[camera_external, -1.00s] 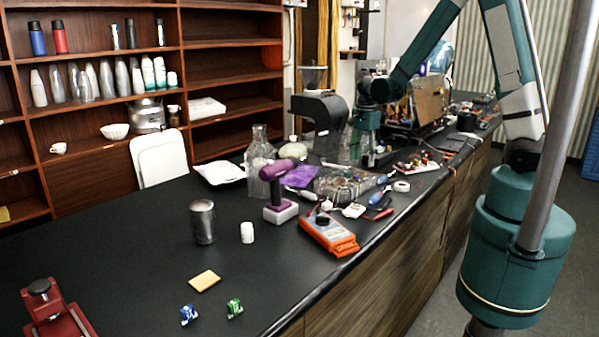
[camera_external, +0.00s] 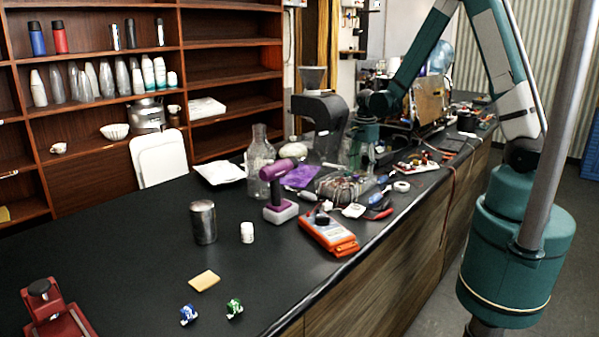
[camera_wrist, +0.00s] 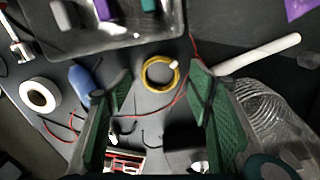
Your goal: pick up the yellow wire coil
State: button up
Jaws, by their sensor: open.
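The yellow wire coil (camera_wrist: 160,74) is a small ring lying flat on the dark counter in the wrist view. It shows between and just beyond my fingertips. My gripper (camera_wrist: 160,84) is open, with a green-padded finger on either side of the coil in the picture and nothing held. A thin red wire runs close to the coil's right side. In the external view my gripper (camera_external: 361,160) is over the cluttered middle of the counter. I cannot make out the coil there.
A clear tray (camera_wrist: 100,30) with small parts lies beyond the coil. A white tape roll (camera_wrist: 40,95) and a blue-handled tool (camera_wrist: 82,82) lie left. A white rod (camera_wrist: 262,53) and a clear ribbed container (camera_wrist: 270,110) are right. A purple drill (camera_external: 278,185) stands nearby.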

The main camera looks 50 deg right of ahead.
jog(key=shift+c, duration=0.7)
jog(key=c, duration=0.7)
jog(key=shift+r, duration=0.15)
jog(key=shift+r, duration=4.85)
